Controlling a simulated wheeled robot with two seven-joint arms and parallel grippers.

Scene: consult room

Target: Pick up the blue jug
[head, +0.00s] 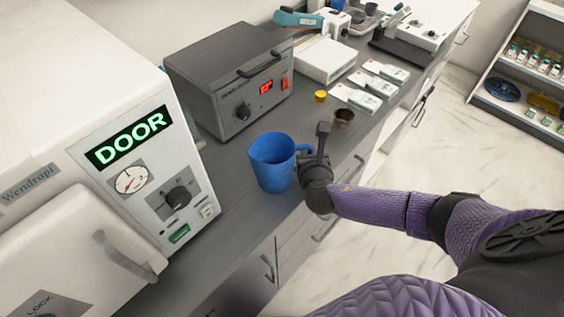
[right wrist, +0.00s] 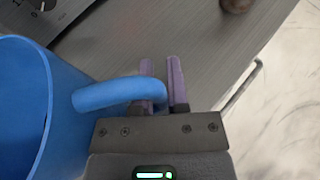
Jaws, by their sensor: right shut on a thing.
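The blue jug (head: 271,163) stands upright on the grey counter in the head view, near the counter's front edge. Its handle points right, toward my right gripper (head: 309,155). In the right wrist view the jug (right wrist: 22,110) fills the left side, and its handle reaches in to the purple fingers of my right gripper (right wrist: 162,88). The right gripper is shut on the handle, whose end is partly hidden between and behind the fingers. I cannot tell whether the jug's base is touching the counter. My left gripper is not in view.
A white machine with a DOOR display (head: 75,130) stands left of the jug. A grey box with a red display (head: 215,85) is behind it. A small brown cup (head: 344,119) and a yellow cup (head: 320,96) stand to the right. Cabinet handles line the counter front.

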